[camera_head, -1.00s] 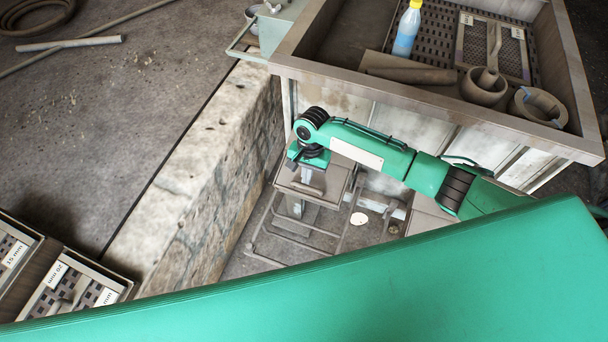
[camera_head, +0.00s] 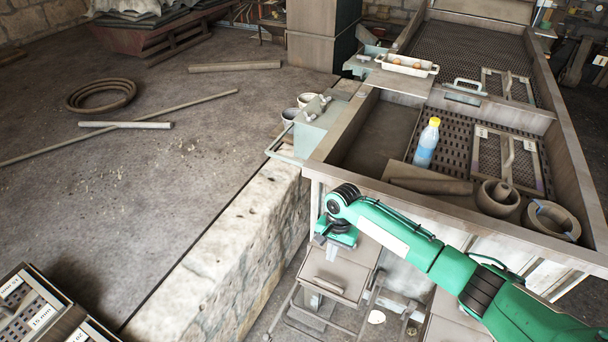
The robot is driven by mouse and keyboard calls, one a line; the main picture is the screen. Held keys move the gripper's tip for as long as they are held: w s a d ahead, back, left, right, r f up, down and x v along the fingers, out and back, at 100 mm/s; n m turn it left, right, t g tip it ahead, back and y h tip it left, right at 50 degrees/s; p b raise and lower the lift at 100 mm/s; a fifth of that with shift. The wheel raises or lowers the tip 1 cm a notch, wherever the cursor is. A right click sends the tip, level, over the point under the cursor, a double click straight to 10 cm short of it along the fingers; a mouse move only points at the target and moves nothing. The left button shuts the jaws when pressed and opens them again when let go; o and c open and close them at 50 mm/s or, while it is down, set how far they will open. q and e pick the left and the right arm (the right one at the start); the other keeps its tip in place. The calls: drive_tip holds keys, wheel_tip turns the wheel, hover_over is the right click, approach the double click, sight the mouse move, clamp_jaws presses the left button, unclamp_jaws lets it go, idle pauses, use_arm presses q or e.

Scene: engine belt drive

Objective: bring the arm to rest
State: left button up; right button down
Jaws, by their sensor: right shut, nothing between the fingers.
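My right arm (camera_head: 400,233) is green with dark joint bands and comes in from the lower right. It reaches left along the front of the metal bench, and its wrist bends downward at the end. My right gripper (camera_head: 331,249) points down below the wrist, shut and empty. In the picture it lies just above a brown stool-like seat (camera_head: 338,275); whether it touches the seat I cannot tell. The fingers are small and partly hidden by the hand. My left arm and gripper are out of the picture.
The metal bench (camera_head: 450,218) holds a blue bottle with a yellow cap (camera_head: 427,143), round parts (camera_head: 497,198) and a grid tray (camera_head: 508,160). A low stone wall (camera_head: 225,270) runs left of the gripper. Labelled cases (camera_head: 40,312) stand lower left.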

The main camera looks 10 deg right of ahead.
drive_tip(key=s+a+n+t+y, duration=0.1)
drive_tip(key=s+a+n, duration=0.2)
drive_tip(key=s, duration=0.4)
drive_tip(key=s+a+n+t+y, duration=0.1)
drive_tip(key=s+a+n, duration=0.2)
drive_tip(key=s, duration=0.5)
drive_tip(key=s+d+r+n+t+h, duration=0.1)
drive_tip(key=s+d+r+t+h, duration=0.1)
drive_tip(key=s+d+r, duration=0.35)
drive_tip(key=s+d+r+n+t+h, duration=0.1)
drive_tip(key=s+d+r+n, duration=0.1)
drive_tip(key=s+d, duration=0.6)
wheel_tip(320, 180, down, 38)
drive_tip(key=s+r+g+b, duration=0.1)
drive_tip(key=b, duration=0.6)
drive_tip(key=s+d+f+b, duration=0.2)
drive_tip(key=s+f, duration=0.7)
drive_tip(key=f, duration=0.4)
drive_tip(key=s+d+f+g+b, duration=0.1)
drive_tip(key=s+f+b, duration=0.2)
drive_tip(key=s+f, duration=0.7)
wheel_tip(320, 180, down, 3)
drive_tip(key=shift+s+d+r, duration=0.1)
drive_tip(key=shift+s+d, duration=0.1)
drive_tip(key=shift+d, duration=0.15)
